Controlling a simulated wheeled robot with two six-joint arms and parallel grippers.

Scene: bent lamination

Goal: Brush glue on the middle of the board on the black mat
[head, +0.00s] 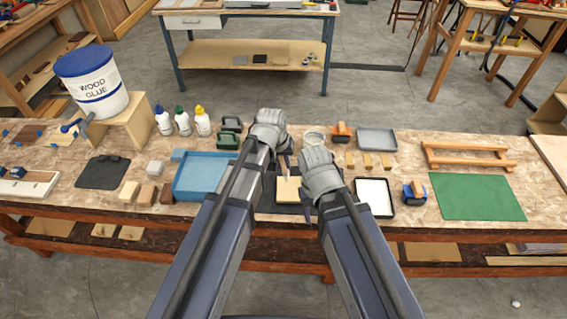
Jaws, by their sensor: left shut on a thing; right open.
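The pale wooden board (287,190) lies on the black mat (267,204) near the front of the bench, partly hidden by my arms. My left gripper (283,156) is above and behind the board, shut on a slim thing that looks like the brush (285,168). Most of it is hidden, and I cannot tell whether its tip touches the board. My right gripper (307,206) is open at the board's right side. No glue is clearly visible on the board.
A small round pot (314,136) stands behind my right gripper. A blue tray (178,190) is to the left, a black-rimmed white tray (391,208) and a green mat (478,216) to the right. A wood glue bucket (95,85) and several bottles (183,121) stand at the back left.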

